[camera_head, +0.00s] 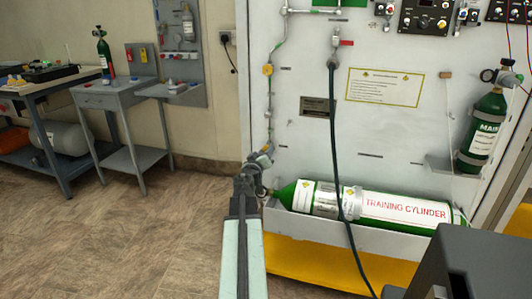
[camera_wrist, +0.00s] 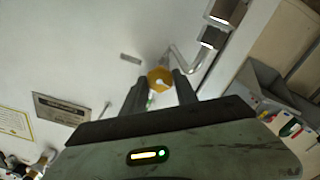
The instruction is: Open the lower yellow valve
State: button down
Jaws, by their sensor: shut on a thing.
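The lower yellow valve (camera_wrist: 160,77) shows in the wrist view as a round yellow knob on a bent metal pipe. My gripper (camera_wrist: 158,84) has one dark finger on each side of it and is shut on it. In the head view my gripper (camera_head: 257,165) reaches up to the pipe left of the green training cylinder and largely hides the lower valve. An upper yellow valve (camera_head: 267,70) sits higher on the same pipe, clear of my gripper.
The green training cylinder (camera_head: 405,207) lies in a tray at the panel's foot. A dark hose (camera_head: 336,130) hangs in front of the panel. A grey cart (camera_head: 110,95) stands to the left. The tiled floor (camera_head: 120,240) at left front is clear.

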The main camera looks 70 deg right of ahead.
jog(key=shift+a, duration=0.1)
dwell(0.3)
jog(key=c, duration=0.9)
grip_release()
jog(key=shift+c, duration=0.2)
